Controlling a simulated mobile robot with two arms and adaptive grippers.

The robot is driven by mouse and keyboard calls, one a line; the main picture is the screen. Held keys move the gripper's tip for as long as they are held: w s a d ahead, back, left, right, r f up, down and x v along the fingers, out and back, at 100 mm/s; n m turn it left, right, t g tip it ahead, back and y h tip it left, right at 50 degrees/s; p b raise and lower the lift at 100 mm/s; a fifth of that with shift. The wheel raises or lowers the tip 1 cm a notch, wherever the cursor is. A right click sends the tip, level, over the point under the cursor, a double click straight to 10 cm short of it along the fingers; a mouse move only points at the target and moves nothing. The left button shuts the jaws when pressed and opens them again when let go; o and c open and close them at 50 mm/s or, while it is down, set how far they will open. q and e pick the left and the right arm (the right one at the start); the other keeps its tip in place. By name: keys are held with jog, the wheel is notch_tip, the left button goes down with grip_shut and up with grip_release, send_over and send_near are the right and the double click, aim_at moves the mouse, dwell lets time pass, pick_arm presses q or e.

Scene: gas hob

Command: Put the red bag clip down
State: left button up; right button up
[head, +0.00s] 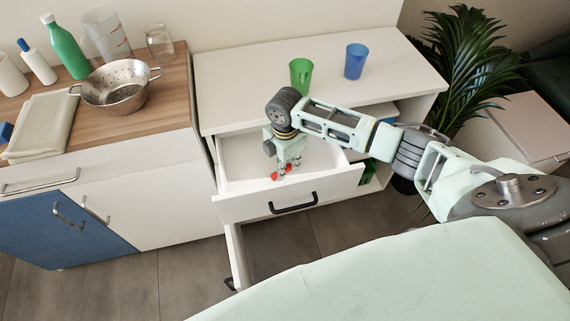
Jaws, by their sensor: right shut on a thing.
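My right gripper (284,171) points down over the open upper drawer (325,182) of the white cabinet. It is shut on the red bag clip (288,168), which shows as small red parts at the fingertips. The clip is inside the drawer's outline, close behind its front panel. I cannot tell whether the clip touches the drawer floor. The gripper hides part of the clip. My left gripper is not in view.
A green cup (300,76) and a blue cup (355,61) stand on the white cabinet top (245,95). A metal colander (117,88) and a folded cloth (42,125) are on the wooden counter at left. A plant (470,65) stands at right.

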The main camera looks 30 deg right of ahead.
jog(key=o, duration=0.7)
jog(key=shift+f, duration=0.1)
jog(key=shift+o, duration=0.2)
notch_tip(320, 180, up, 12)
jog(key=shift+r+p, duration=0.2)
jog(key=shift+p, duration=0.1)
